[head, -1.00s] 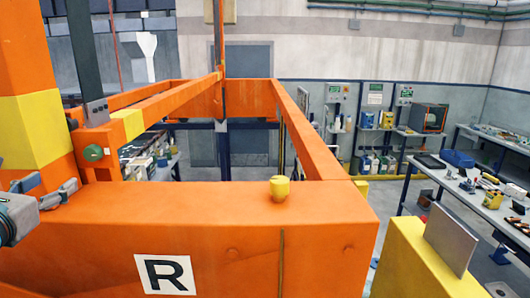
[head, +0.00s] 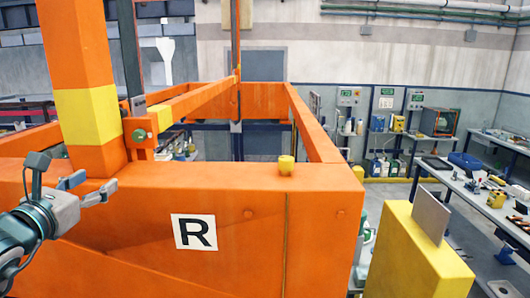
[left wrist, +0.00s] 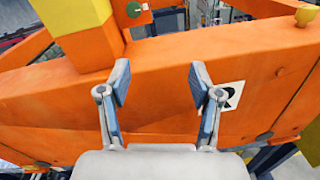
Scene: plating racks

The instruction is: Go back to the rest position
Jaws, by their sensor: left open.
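My left gripper (head: 92,185) is at the left edge of the head view, in front of the orange rack beam. In the left wrist view my left gripper (left wrist: 160,85) has its two fingers spread wide apart, with nothing between them. The orange plating rack (head: 270,225) fills the middle of the head view and carries a white plate marked R (head: 195,232). The beam also shows behind the fingers in the left wrist view (left wrist: 160,60). My right gripper is not in view.
A yellow cap (head: 286,165) stands on the beam's top. A yellow block with a grey plate (head: 432,217) is at the right. Workbenches with tools (head: 470,185) stand further right, with open floor between. An orange and yellow post (head: 88,115) rises behind my left gripper.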

